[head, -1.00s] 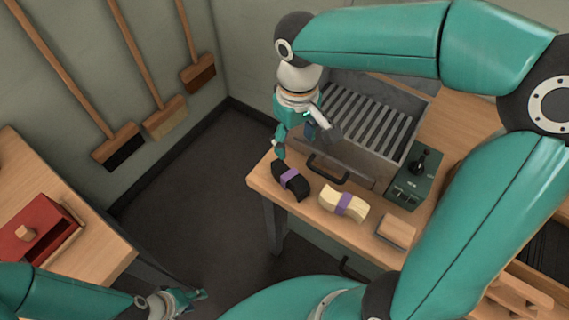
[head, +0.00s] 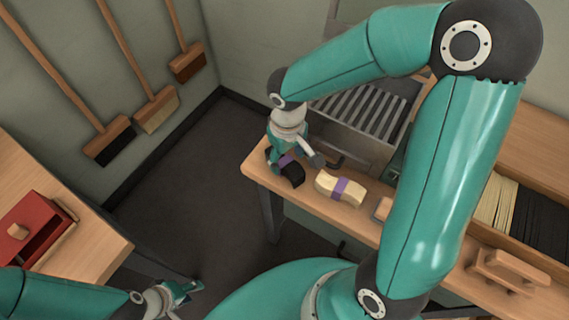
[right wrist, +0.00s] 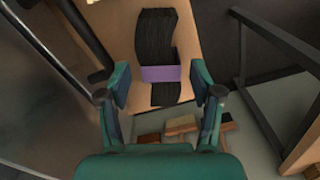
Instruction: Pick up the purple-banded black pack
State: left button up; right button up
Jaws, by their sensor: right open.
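The purple-banded black pack (head: 293,174) lies on the wooden bench near its left front corner, partly hidden by my right gripper (head: 296,166) in the head view. In the right wrist view the black pack (right wrist: 157,45) and its purple band (right wrist: 160,73) show whole. There the open fingers of my right gripper (right wrist: 160,88) stand on either side of the pack's near end, apart from each other. I cannot tell whether they touch it. My left gripper (head: 178,296) is at the lower left of the head view, empty, over the floor, with its fingers apart.
A cream pack with a purple band (head: 346,189) lies right of the black one. A slatted metal box (head: 362,112) with a dark handle stands behind. A wooden tray (head: 545,200) holds loose bristles at right. A red box (head: 40,228) sits on the left table.

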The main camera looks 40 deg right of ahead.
aim_at(287, 163)
notch_tip(287, 163, down, 4)
jog(key=shift+s+f, duration=0.1)
jog(key=c, duration=0.9)
jog(key=shift+c, duration=0.4)
jog(key=shift+r, duration=0.2)
